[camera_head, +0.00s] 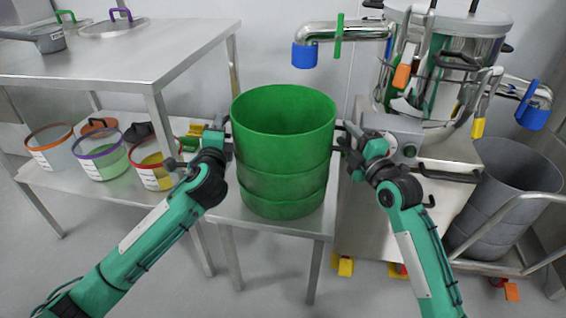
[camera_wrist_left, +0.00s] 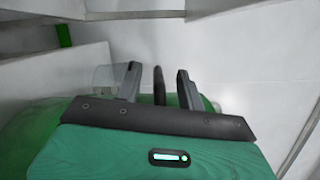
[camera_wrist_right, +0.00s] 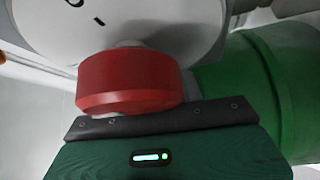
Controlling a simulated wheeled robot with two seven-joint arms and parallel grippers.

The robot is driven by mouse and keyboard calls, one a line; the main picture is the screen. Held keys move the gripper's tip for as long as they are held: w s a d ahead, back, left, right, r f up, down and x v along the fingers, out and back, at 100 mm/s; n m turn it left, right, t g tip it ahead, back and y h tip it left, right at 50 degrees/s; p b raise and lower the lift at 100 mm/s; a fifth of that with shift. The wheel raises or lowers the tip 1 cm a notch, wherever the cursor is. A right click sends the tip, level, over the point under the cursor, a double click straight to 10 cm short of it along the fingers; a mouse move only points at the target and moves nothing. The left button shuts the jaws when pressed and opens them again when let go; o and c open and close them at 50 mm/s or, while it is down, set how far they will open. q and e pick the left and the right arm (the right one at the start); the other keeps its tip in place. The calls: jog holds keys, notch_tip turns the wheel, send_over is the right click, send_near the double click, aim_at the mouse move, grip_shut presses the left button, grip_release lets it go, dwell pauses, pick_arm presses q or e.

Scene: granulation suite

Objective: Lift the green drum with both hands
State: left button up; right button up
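The green drum (camera_head: 283,160) stands upright on a small steel table, open at the top. It also shows at the right of the right wrist view (camera_wrist_right: 285,85). My left gripper (camera_head: 229,138) is at the drum's left side, upper half. In the left wrist view its fingers (camera_wrist_left: 159,85) are apart, with a dark upright bar between them that I cannot identify. My right gripper (camera_head: 340,138) is at the drum's right side at similar height. Its fingers are hidden in the right wrist view. I cannot tell whether either gripper touches the drum.
The small steel table (camera_head: 270,226) holds the drum. A red knob (camera_wrist_right: 130,80) is close before my right wrist. A steel machine (camera_head: 440,60) stands right of the drum, with a grey bin (camera_head: 505,195) beyond. A shelf with several tubs (camera_head: 100,155) is at the left.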

pick_arm(q)
grip_shut()
pick_arm(e)
grip_shut()
pick_arm(q)
jog(key=shift+f, duration=0.15)
dwell(0.7)
jog(key=shift+r, duration=0.2)
pick_arm(e)
jog(key=shift+r, duration=0.15)
